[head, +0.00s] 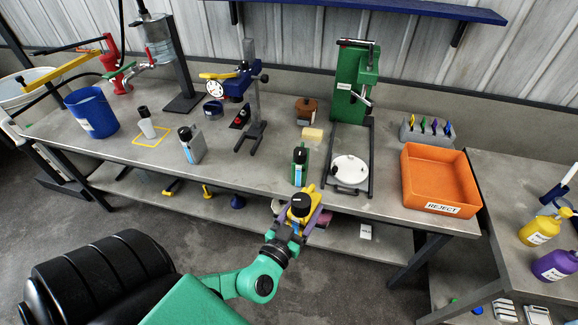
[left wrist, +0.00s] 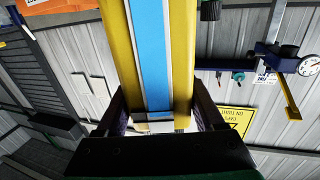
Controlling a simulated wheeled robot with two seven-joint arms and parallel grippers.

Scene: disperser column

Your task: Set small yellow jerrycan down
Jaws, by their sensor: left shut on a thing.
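The small yellow jerrycan (head: 303,213) has a black cap and is held upright or nearly so at the bench's front edge in the head view. My left gripper (head: 298,220) is shut on its body from the near side. In the left wrist view the jerrycan (left wrist: 105,45) fills the upper middle, with a blue stripe down its face, between the two dark fingers (left wrist: 165,112). Its base is hidden in the head view, and contact with the bench cannot be told. My right gripper is not in view.
A green jerrycan (head: 300,166) stands just behind on the grey bench (head: 250,166). A green press with a white round plate (head: 350,168) is to its right, then an orange reject tray (head: 440,178). A grey jerrycan (head: 191,147) stands left. Bare bench lies between grey and green jerrycans.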

